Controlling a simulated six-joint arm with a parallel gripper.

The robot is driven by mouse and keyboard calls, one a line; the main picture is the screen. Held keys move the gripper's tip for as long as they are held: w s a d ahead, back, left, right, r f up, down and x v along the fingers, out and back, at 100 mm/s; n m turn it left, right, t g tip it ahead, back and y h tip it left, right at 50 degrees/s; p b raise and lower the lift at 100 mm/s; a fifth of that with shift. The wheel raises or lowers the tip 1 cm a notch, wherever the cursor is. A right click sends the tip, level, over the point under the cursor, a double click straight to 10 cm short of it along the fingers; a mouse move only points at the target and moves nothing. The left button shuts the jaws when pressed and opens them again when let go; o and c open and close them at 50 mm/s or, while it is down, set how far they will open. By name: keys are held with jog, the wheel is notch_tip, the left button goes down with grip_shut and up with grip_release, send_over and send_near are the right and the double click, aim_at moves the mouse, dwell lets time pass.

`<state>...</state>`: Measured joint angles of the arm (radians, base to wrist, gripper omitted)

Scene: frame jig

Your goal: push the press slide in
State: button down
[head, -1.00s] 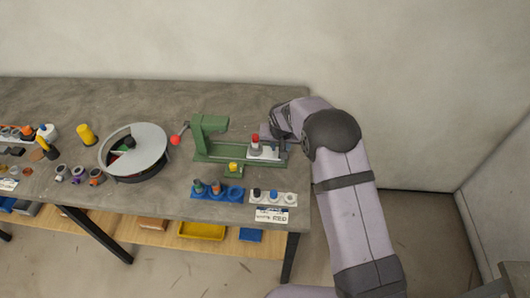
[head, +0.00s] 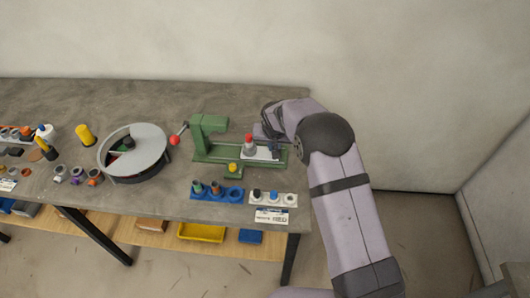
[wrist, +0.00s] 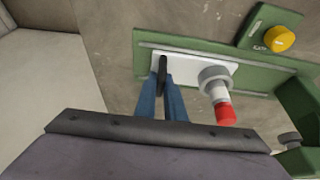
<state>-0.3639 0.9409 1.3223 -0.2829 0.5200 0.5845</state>
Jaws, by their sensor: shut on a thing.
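The green press (head: 209,130) stands at the right end of the bench. Its white slide (head: 265,154) lies on the green rail, right of the press head. A grey holder with a white, red-topped piece (head: 249,146) stands upright on the slide. In the wrist view the slide (wrist: 190,67) carries the grey ring holder (wrist: 214,76) and the red-topped piece (wrist: 225,112). My gripper (wrist: 162,88) has its blue fingers shut on the black slide handle (wrist: 163,68) at the slide's outer end. In the head view my wrist partly hides the fingers.
A yellow button (wrist: 279,39) sits on a green block beside the rail. A red-knobbed lever (head: 174,140) is left of the press head. A blue rack (head: 217,194) and a white rack (head: 273,198) stand in front. A round grey-lidded dial (head: 134,150) is further left.

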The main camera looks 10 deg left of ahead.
aim_at(247, 135)
jog(key=shift+a+b, duration=1)
jog(key=shift+a, duration=2.8)
jog(key=shift+a+r, duration=0.1)
jog(key=shift+a, duration=0.65)
jog(key=c, duration=1.8)
grip_release()
jog(key=shift+c, duration=0.2)
jog(key=shift+a+r, duration=0.1)
jog(key=shift+r, duration=0.1)
notch_tip(247, 135, up, 2)
jog(key=shift+w+p, duration=0.15)
jog(key=shift+p, duration=0.3)
jog(key=shift+r+p, duration=0.45)
jog(key=shift+r, duration=0.25)
jog(key=shift+r+p, duration=0.95)
jog(key=shift+r, duration=0.6)
